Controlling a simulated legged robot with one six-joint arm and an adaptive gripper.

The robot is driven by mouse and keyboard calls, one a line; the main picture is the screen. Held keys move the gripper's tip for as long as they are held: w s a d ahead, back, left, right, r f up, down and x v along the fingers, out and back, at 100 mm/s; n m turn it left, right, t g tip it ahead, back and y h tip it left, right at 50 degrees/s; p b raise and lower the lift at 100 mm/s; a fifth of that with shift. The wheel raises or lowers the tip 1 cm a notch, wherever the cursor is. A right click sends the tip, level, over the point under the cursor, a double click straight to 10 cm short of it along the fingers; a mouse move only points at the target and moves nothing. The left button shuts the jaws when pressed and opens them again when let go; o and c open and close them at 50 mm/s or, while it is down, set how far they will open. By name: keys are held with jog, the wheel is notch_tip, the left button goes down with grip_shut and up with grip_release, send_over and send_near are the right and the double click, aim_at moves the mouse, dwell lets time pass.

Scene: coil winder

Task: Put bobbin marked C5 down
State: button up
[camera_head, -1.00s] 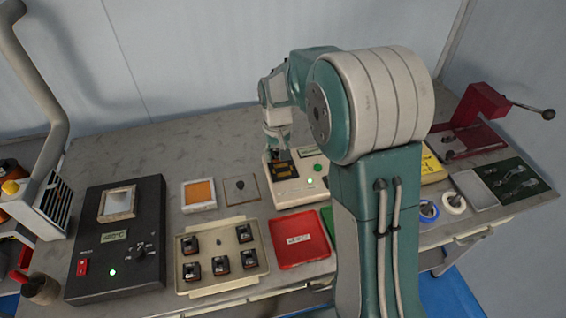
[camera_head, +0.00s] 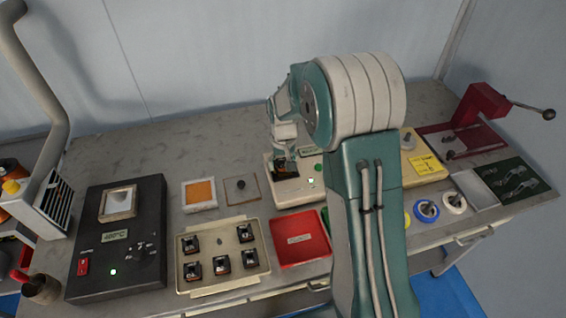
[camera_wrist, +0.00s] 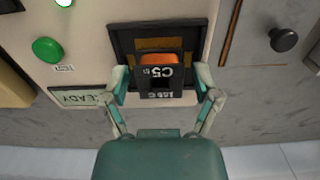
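The bobbin marked C5 (camera_wrist: 160,72), black with an orange winding, sits at the black nest (camera_wrist: 205,40) of the cream tester in the wrist view. Its label faces my camera, upside down. My gripper (camera_wrist: 162,80) has one finger on each side of it, with narrow gaps seeming to show, so it looks slightly open. In the head view my gripper (camera_head: 285,158) is low over the cream tester (camera_head: 297,190) and hides much of the nest. I cannot tell whether the bobbin is fully seated.
A beige tray (camera_head: 222,284) holds several bobbins, with one empty place in its back row. A red tray (camera_head: 305,252) lies to its right. A black heater box (camera_head: 120,270) stands left.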

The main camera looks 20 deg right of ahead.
dwell(0.3)
notch_tip(320, 180, up, 12)
jog(key=s+r+t, duration=0.3)
jog(key=s+r, duration=0.7)
jog(key=s, duration=0.4)
jog(key=s+t, duration=0.2)
jog(key=s, duration=1.1)
jog(key=shift+t, duration=0.3)
jog(key=shift+s, duration=0.1)
